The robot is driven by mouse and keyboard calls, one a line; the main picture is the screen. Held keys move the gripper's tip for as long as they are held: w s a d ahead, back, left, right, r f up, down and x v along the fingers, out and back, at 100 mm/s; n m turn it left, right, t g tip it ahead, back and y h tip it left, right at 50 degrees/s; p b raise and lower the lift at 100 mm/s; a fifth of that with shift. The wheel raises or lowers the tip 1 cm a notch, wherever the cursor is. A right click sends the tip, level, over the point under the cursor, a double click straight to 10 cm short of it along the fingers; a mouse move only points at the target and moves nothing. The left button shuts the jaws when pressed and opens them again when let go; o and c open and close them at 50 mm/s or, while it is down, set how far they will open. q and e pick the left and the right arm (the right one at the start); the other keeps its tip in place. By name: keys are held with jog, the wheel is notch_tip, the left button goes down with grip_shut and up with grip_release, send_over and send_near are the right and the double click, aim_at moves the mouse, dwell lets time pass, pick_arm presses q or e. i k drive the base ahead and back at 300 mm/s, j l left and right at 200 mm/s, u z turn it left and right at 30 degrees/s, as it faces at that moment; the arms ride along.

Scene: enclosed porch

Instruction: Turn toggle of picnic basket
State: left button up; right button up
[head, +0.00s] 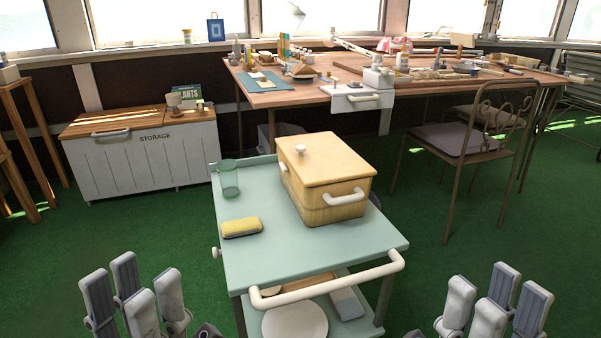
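The picnic basket (325,180) is a light wooden box with a flat lid, standing upright on the top of a pale teal cart (272,250). A small white knob (300,149), which looks like the toggle, sits on the lid near its back left corner. White handles show on the basket's left side and on its front face. My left gripper (131,282) is open and empty at the bottom left, in front and to the left of the cart. My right gripper (499,290) is open and empty at the bottom right. Both are well apart from the basket.
On the cart top are a yellow sponge-like block (241,227) and a green glass (229,180). A white push handle (330,282) crosses the cart's front. A storage chest (145,152), a cluttered table (440,85) and a chair (460,139) stand behind.

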aim_at(284, 169)
jog(key=i+j+z, duration=0.1)
jog(key=z, duration=0.3)
jog(key=j+z, duration=0.6)
jog(key=z, duration=0.25)
jog(key=k+j, duration=0.1)
jog(key=j, duration=2.05)
jog(key=k+j, duration=0.15)
jog(key=j, duration=1.95)
jog(key=k, duration=0.05)
